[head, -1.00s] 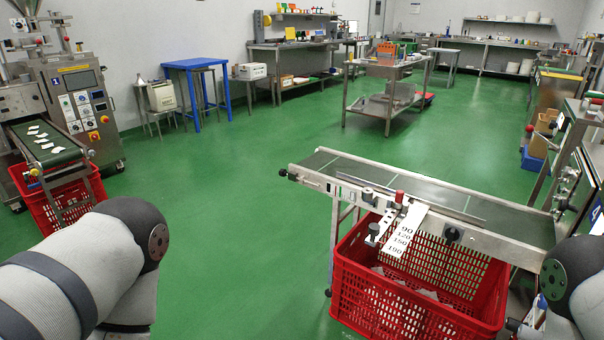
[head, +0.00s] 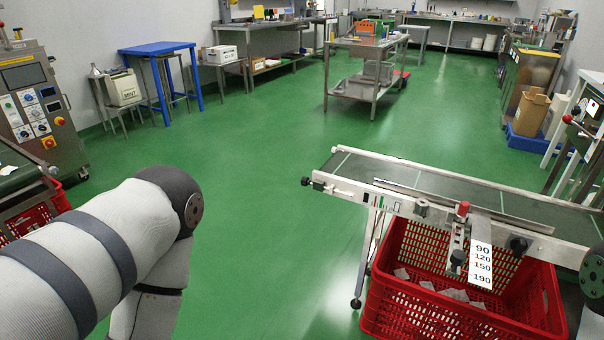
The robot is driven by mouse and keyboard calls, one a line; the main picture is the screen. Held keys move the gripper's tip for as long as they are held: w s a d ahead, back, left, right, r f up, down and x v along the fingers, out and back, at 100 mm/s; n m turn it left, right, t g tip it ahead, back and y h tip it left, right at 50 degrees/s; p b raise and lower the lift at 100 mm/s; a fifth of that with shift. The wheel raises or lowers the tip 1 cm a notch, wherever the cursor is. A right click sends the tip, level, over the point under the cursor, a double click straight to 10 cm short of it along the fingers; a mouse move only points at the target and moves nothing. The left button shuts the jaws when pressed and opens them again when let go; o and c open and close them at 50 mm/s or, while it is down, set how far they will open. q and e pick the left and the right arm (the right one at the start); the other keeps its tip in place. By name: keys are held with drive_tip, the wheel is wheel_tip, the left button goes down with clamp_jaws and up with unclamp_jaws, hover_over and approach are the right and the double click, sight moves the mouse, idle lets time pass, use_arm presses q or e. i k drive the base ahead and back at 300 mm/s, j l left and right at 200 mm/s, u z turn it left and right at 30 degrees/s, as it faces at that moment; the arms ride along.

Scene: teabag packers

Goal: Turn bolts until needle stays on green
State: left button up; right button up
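A conveyor (head: 345,183) with a dark belt stands at the right on metal legs. On its near side rail are a red-topped knob (head: 463,209), a black knob (head: 518,245) and a small grey knob (head: 421,207). A white scale plate (head: 481,262) marked 90, 120, 150 and 190 hangs from the rail. A small strip with green, red and black marks (head: 381,200) is on the rail; I cannot make out a needle. My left arm comes in at the lower left, and its gripper is out of view. Only a bit of my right arm shows at the right edge.
A red crate (head: 392,316) with several teabags stands under the conveyor. A packing machine (head: 35,105) with a control panel stands at the left, a red crate (head: 55,198) below it. A blue table (head: 157,48) and steel cart (head: 350,92) stand farther back. Green floor (head: 265,190) between is clear.

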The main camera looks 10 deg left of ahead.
sight(305, 181)
drive_tip(key=i+j+z, duration=0.2)
drive_tip(key=j+z, duration=0.3)
drive_tip(key=j, duration=1.2)
drive_tip(key=k+j+z, duration=0.1)
drive_tip(key=j+z, duration=0.4)
drive_tip(key=j, duration=1.15)
